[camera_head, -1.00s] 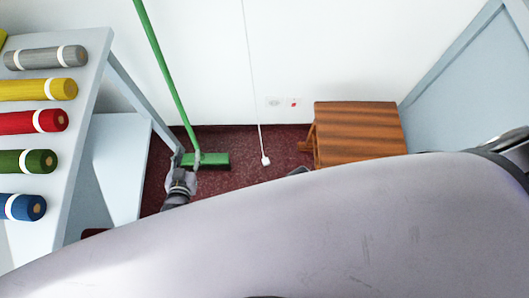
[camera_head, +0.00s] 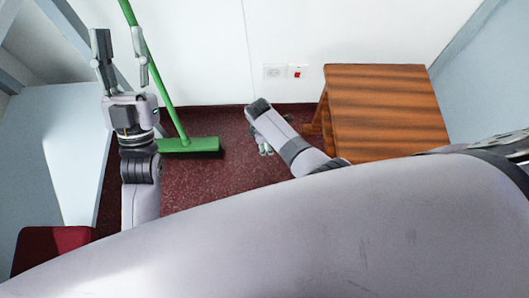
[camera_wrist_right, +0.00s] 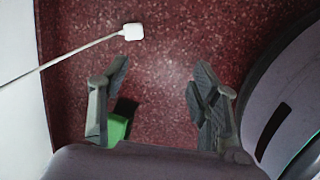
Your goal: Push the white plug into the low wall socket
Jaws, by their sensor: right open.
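The white plug (camera_wrist_right: 133,31) lies on the dark red floor in the right wrist view, its white cable running off to the left. In the head view the plug is hidden behind my right wrist; a thin stretch of cable (camera_head: 246,40) hangs against the wall. The low white socket (camera_head: 274,71) is on the wall, left of a red switch (camera_head: 297,71). My right gripper (camera_head: 266,149) is low near the floor; in its wrist view the gripper (camera_wrist_right: 162,66) is open and empty, with the plug beyond its left fingertip. My left gripper (camera_head: 119,35) is raised, open and empty.
A wooden stool (camera_head: 385,110) stands right of my right arm, close to the wall. A green broom (camera_head: 190,144) leans beside my left gripper. A pale blue shelf (camera_head: 60,150) is at the left, with a red object (camera_head: 48,245) below. Floor shows between broom and stool.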

